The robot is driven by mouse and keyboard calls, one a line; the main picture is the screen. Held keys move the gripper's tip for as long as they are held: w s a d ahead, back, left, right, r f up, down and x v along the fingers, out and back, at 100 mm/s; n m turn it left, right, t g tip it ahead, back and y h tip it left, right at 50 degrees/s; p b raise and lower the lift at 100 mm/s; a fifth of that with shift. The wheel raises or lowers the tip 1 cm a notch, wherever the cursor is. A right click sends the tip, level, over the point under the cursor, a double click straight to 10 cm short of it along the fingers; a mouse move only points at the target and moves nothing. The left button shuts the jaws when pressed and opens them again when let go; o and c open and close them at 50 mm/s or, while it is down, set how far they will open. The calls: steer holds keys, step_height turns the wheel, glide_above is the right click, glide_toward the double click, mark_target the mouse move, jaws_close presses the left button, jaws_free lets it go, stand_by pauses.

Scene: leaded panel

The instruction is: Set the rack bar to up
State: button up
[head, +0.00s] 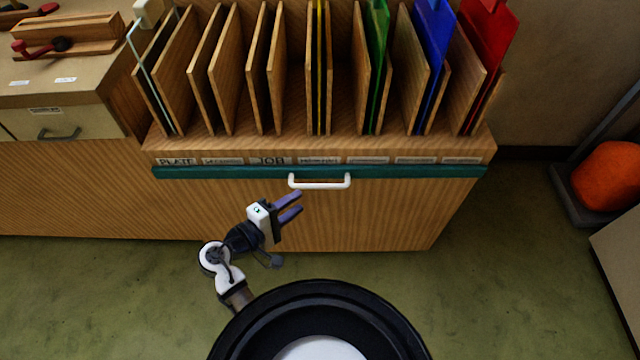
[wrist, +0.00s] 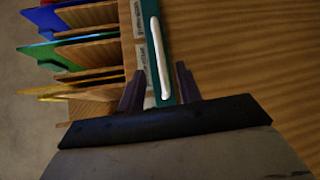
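The rack bar (head: 410,172) is a long teal strip across the front of the wooden rack, just under the row of labels. A white handle (head: 320,182) is fixed at its middle; the handle also shows in the wrist view (wrist: 159,60). The bar is low, below the slot openings. My gripper (head: 294,207) is open and empty, just below and left of the handle in the head view. In the wrist view the handle lies ahead, between the lines of my two fingers (wrist: 158,82). I see no contact with the handle.
The wooden rack (head: 300,143) holds upright dividers and coloured sheets, including green (head: 378,60), blue (head: 433,50) and red (head: 487,50). A bench with a drawer (head: 60,118) stands at left. An orange round object (head: 607,175) is at right. The green floor before the rack is clear.

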mark_target(320, 186)
steer(key=x, duration=0.9)
steer(key=shift+w+d+p, duration=0.15)
steer(key=shift+w+p, duration=0.05)
steer(key=shift+p, duration=0.15)
steer(key=shift+c, duration=0.4)
jaws_close()
